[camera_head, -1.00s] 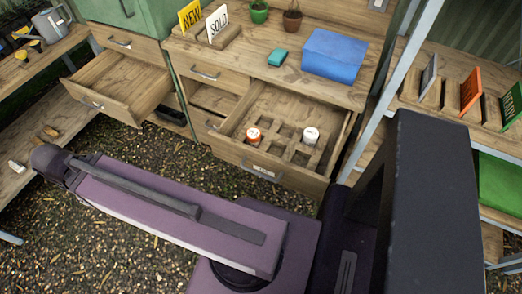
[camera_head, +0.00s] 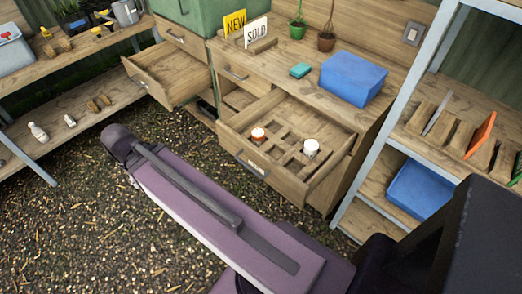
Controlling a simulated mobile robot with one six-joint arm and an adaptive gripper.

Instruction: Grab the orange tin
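An orange tin (camera_head: 258,136) with a pale top stands in the left part of an open wooden drawer (camera_head: 285,189) that is divided into square compartments. A white tin (camera_head: 311,147) with a dark reddish mark stands in the same drawer, farther right. Both look upright. My arm crosses the lower middle of the view, below and in front of the drawer. My gripper's fingers are not visible in this view.
A second open drawer (camera_head: 165,80) to the left looks empty. Shelves stand left and right. Gravel floor (camera_head: 60,220) is open at the left.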

